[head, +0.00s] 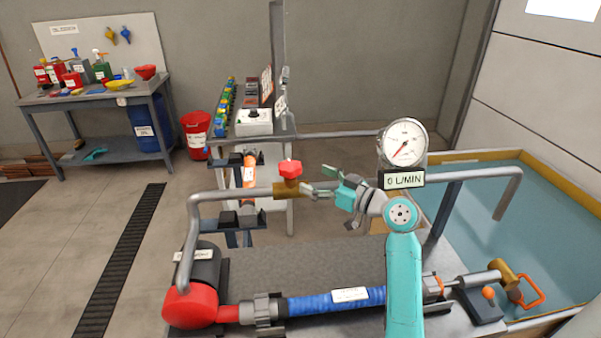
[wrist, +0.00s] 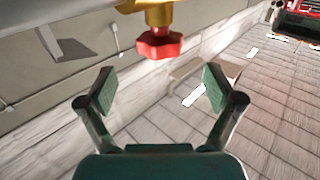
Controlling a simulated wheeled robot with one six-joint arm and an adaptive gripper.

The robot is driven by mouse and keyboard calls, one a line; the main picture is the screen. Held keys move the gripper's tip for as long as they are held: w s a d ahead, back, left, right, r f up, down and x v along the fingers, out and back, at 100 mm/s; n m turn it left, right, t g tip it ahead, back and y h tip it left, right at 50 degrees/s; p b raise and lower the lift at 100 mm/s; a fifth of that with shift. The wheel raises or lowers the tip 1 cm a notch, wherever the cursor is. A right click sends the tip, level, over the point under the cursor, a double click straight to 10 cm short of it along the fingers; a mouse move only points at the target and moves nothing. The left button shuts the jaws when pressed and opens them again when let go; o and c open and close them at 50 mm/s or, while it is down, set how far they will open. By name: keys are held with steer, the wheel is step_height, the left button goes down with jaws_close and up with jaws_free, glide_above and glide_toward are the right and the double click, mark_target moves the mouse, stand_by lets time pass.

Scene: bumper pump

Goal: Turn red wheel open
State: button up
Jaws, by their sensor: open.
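The red wheel (head: 290,169) sits on top of a brass valve (head: 285,188) on the grey pipe in the head view. In the wrist view the red wheel (wrist: 160,44) hangs below the brass valve body (wrist: 159,15), since that picture is turned over. My gripper (head: 318,190) is just right of the wheel in the head view. In the wrist view my gripper (wrist: 158,88) has its fingers spread wide with nothing between them. The wheel lies beyond the fingertips, apart from them.
A round gauge (head: 404,142) with a "0 L/MIN" display (head: 404,180) stands right of my gripper. The grey pipe (head: 235,194) runs left from the valve. A blue hose (head: 330,302) lies on the bench below. A water tank (head: 540,210) is at the right.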

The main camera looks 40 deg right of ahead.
steer(key=v, duration=0.3)
steer(key=shift+s, duration=0.25)
stand_by(0.4)
steer(key=s+a+f+m+g+h, duration=0.1)
steer(key=s+a+f+m+h, duration=0.1)
steer(key=a+f, duration=0.4)
steer(key=s+a+f+m+h, duration=0.1)
steer(key=a+f+m+h, duration=0.15)
steer(key=f, duration=0.55)
steer(key=s+a+f+m+g, duration=0.2)
steer(key=s+a+f, duration=0.7)
steer(key=s+a+f+h, duration=0.1)
steer(key=s+a, duration=0.2)
steer(key=s, duration=0.3)
steer(key=s+a+f+h, duration=0.1)
steer(key=s+a, duration=0.2)
steer(key=s, duration=0.4)
steer(key=s+a+r+n+y, duration=0.1)
steer(key=s+a+r+n, duration=0.1)
steer(key=s, duration=0.5)
steer(key=s+a+r+n+y, duration=0.1)
steer(key=s+a+r+n, duration=0.1)
steer(key=s+r, duration=0.2)
steer(key=s, duration=0.3)
steer(key=shift+a+y, duration=0.2)
steer(key=shift+y, duration=0.15)
